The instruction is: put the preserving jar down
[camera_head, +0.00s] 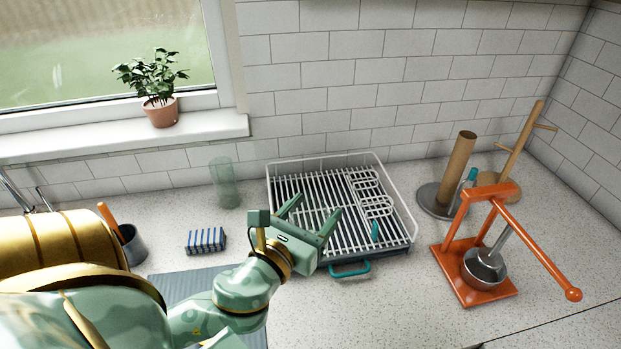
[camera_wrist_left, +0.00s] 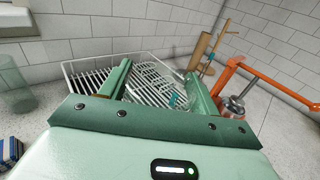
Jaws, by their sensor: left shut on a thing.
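My left gripper (camera_head: 310,222) is over the front left part of the dish rack (camera_head: 408,215). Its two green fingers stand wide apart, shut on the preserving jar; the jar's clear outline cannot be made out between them. In the left wrist view the fingers of my left gripper (camera_wrist_left: 160,92) stand in front of the rack, whose white wires (camera_wrist_left: 68,72) show between and beside them. My right gripper is not in view.
A clear greenish glass (camera_head: 224,185) stands left of the rack, behind a blue striped sponge (camera_head: 206,240). An orange press (camera_head: 478,294) and a paper roll holder (camera_head: 455,170) stand to the right. A potted plant (camera_head: 160,112) is on the sill.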

